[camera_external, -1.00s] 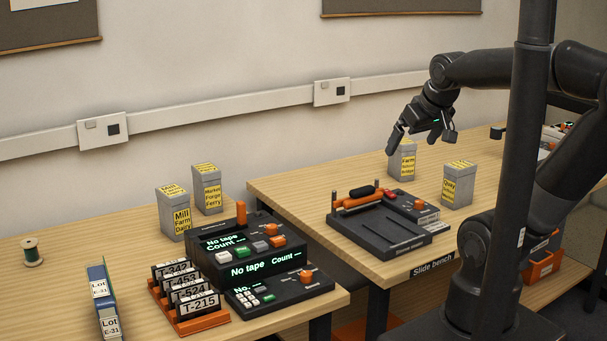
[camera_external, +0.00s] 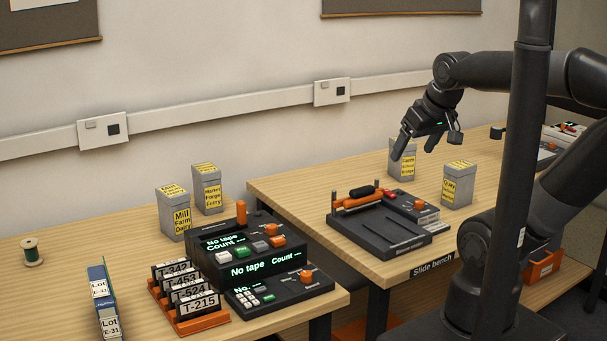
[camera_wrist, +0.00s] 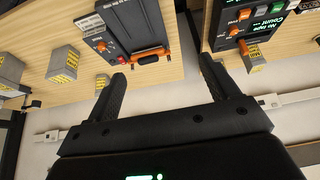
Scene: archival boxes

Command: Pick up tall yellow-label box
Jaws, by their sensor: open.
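Several grey boxes with yellow labels show. One (camera_external: 409,171) stands at the back of the right bench, partly hidden by my gripper; another (camera_external: 457,187) stands to its right, nearer the front. Two more, one reading Mill Farm Dairy (camera_external: 174,214) and one reading Market Forge Ferry (camera_external: 207,190), stand on the left table. I cannot tell for sure which one is the tall box. My gripper (camera_external: 415,151) is open, pointing down at the back box's top; contact cannot be told. In the wrist view its fingers (camera_wrist: 162,70) are spread and empty; grey boxes (camera_wrist: 63,63) lie to the left.
A black slide device (camera_external: 375,228) sits in front of the boxes on the right bench (camera_external: 290,195). Black consoles (camera_external: 250,250), an orange rack of tags (camera_external: 188,300), a blue binder (camera_external: 103,300) and a thread spool (camera_external: 31,252) are on the left table. The wall is close behind.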

